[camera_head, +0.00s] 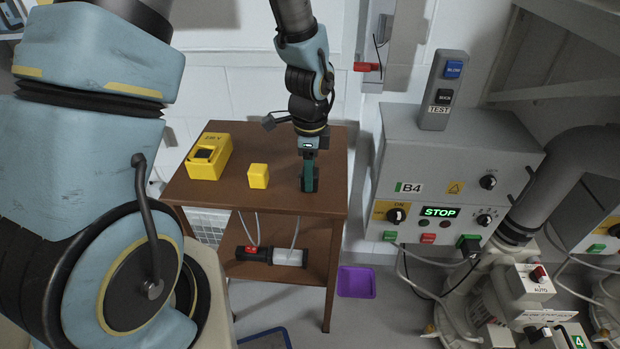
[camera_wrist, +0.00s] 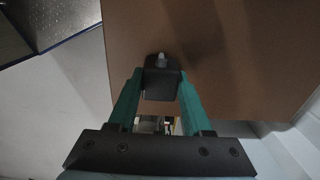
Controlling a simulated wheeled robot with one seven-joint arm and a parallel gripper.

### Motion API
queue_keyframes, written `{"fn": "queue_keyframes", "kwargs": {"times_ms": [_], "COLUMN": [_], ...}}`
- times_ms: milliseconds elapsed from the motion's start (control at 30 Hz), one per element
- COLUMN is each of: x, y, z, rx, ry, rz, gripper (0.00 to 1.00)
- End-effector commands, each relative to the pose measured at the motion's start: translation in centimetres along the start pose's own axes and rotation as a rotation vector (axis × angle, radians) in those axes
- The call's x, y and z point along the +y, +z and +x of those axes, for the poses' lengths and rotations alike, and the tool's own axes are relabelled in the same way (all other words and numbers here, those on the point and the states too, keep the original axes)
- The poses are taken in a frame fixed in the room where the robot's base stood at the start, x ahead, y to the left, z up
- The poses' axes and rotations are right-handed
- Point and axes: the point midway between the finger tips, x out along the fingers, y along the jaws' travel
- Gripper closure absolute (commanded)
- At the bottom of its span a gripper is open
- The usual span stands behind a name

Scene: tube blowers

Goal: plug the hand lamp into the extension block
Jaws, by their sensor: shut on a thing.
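My gripper (camera_head: 309,180) points down over the right part of the brown table's top, its green fingers low over the surface. In the wrist view its fingers (camera_wrist: 160,84) are shut on a black plug (camera_wrist: 162,76), with a light grey piece at its far end. The hand lamp (camera_head: 271,255), a black and whitish tube, appears to lie on the lower shelf.
A small yellow block (camera_head: 258,176) stands on the table (camera_head: 235,196) between the yellow box and my gripper. Pale cables (camera_head: 295,232) hang below the table's front edge. A grey control box (camera_head: 450,180) stands right of the table. A purple tray (camera_head: 356,282) lies on the floor.

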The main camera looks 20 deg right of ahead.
Motion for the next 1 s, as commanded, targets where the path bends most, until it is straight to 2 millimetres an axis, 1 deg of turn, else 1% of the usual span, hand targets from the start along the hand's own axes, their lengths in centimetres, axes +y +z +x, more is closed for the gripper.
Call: {"fn": "queue_keyframes", "kwargs": {"times_ms": [33, 133, 167, 467, 1000], "x": [0.0, 0.0, 0.0, 0.0, 0.0], "y": [0.0, 0.0, 0.0, 0.0, 0.0], "z": [0.0, 0.0, 0.0, -0.2, -2.7], "rx": [0.000, 0.000, 0.000, 0.000, 0.000], "ry": [0.000, 0.000, 0.000, 0.000, 0.000], "rz": [0.000, 0.000, 0.000, 0.000, 0.000], "gripper": [0.87, 0.98, 1.00, 1.00, 1.00]}}
